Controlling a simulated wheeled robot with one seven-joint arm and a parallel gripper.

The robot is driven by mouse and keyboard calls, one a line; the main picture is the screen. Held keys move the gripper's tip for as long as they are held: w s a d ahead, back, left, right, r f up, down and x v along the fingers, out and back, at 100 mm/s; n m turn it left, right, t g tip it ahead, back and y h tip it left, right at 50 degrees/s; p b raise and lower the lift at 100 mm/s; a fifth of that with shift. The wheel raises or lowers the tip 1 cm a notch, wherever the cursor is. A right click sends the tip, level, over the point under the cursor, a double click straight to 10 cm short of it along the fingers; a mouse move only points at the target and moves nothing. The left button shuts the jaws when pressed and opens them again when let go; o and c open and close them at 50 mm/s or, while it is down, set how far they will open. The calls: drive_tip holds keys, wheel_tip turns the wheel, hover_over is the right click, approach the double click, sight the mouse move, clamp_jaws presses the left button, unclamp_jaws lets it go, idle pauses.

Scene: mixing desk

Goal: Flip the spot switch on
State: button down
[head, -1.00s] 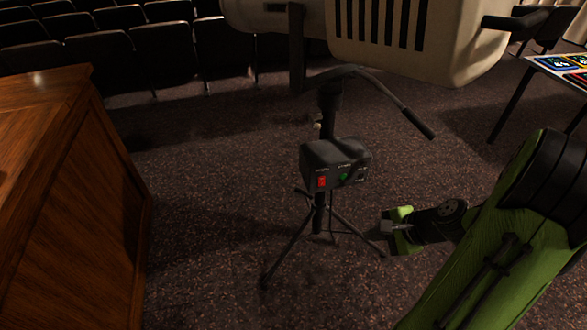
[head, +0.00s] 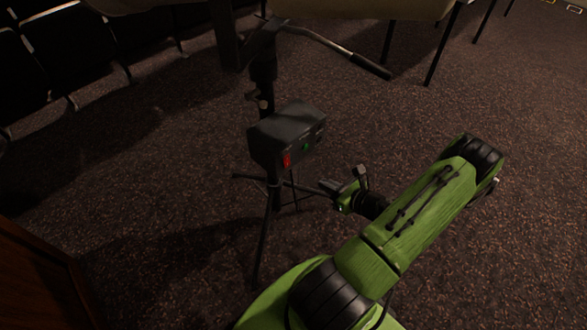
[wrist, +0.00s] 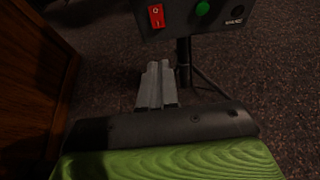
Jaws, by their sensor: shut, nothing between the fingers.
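The spot switch is a red rocker (head: 287,159) on the front of a dark control box (head: 285,130), left of a round green button (head: 306,146). In the wrist view the red rocker (wrist: 156,17) shows near the top, marked O above and I below. My gripper (head: 327,188) is shut and empty, below and to the right of the box in the head view. In the wrist view its closed fingers (wrist: 157,82) point up toward the box's lower edge, just below the rocker and apart from it.
The box is mounted on a black tripod (head: 267,225) with spread legs close to my gripper. A pan handle (head: 345,55) sticks out above. A wooden desk (head: 35,280) stands at lower left. Carpet to the right is open.

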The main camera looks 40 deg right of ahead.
sight(287, 165)
drive_tip(key=b+x, duration=0.1)
drive_tip(key=x, duration=0.3)
drive_tip(key=b+x, duration=0.1)
drive_tip(key=x, duration=0.4)
drive_tip(key=r+b+x, duration=0.1)
drive_tip(key=x, duration=0.4)
drive_tip(key=shift+w+a+r, duration=0.1)
drive_tip(key=shift+w, duration=0.1)
drive_tip(key=shift+w+b, duration=0.1)
drive_tip(key=shift+b, duration=0.3)
